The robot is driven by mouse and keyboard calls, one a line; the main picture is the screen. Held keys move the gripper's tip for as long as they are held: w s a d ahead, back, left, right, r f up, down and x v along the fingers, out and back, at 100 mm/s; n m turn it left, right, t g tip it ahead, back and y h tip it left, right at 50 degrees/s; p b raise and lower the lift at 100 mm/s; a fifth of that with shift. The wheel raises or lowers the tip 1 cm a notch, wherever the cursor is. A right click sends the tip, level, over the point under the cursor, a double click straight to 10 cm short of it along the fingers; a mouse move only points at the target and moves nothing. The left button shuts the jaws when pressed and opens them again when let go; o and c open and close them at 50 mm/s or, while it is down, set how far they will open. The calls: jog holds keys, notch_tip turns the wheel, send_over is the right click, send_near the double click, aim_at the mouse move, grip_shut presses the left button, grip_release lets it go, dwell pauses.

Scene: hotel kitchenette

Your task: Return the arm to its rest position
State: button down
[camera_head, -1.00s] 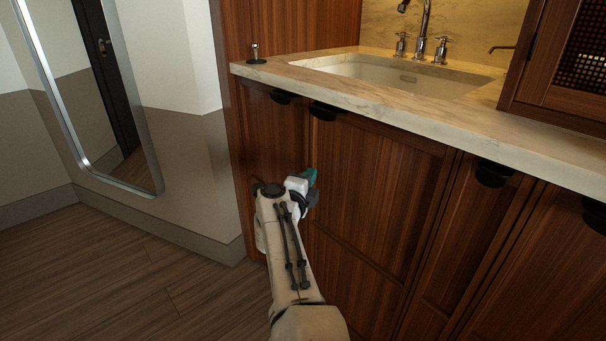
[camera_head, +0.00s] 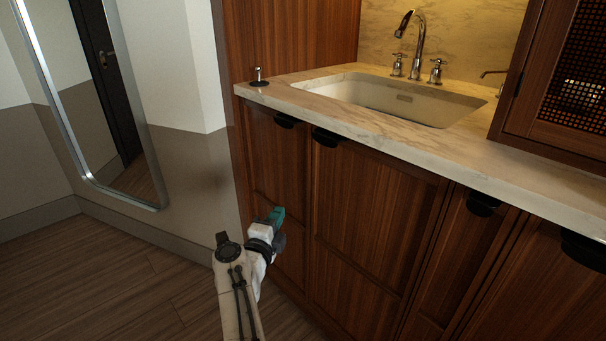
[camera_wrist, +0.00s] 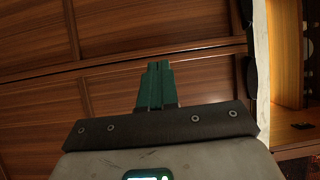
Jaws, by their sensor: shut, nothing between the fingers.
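My gripper (camera_head: 276,217) is in front of the wooden cabinet doors, below the counter, at the lower middle of the head view. My arm reaches up to it from the bottom edge. In the wrist view the gripper's green fingers (camera_wrist: 156,85) lie together with nothing between them. Wooden cabinet panels fill most of the view beyond the fingers. I cannot tell how far the fingertips are from the doors.
The wooden cabinet (camera_head: 375,235) with black handles (camera_head: 326,137) stands under a marble counter (camera_head: 400,133) holding a sink (camera_head: 400,100). A tall mirror (camera_head: 125,140) stands at the left wall. The wooden floor (camera_head: 100,285) at left is clear.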

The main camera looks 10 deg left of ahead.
jog(key=w+d+f+n+t+y, duration=0.1)
jog(key=w+d+f+n+y, duration=0.15)
jog(key=d+n+y, duration=0.65)
jog(key=s+d+f+n+g, duration=0.4)
jog(key=s+d+f+n, duration=0.3)
jog(key=d, duration=0.4)
jog(key=s+d+f+n+g+h, duration=0.1)
jog(key=s+d+f+g+h, duration=0.2)
jog(key=s+d, duration=0.5)
jog(key=s+d+f+n+g, duration=0.1)
jog(key=s+d+f+g, duration=0.35)
jog(key=s, duration=0.85)
jog(key=s+d+f+n+g+h, duration=0.1)
jog(key=s+d+f+g+h, duration=0.2)
jog(key=s+d, duration=0.55)
jog(key=s+d+g, duration=0.2)
jog(key=s+g, duration=0.2)
jog(key=s, duration=1.2)
notch_tip(320, 180, up, 26)
jog(key=p, duration=2.4)
jog(key=shift+s+h+p, duration=0.3)
jog(key=shift+s+p, duration=0.05)
jog(key=shift+s, duration=0.05)
jog(key=shift+d, duration=0.1)
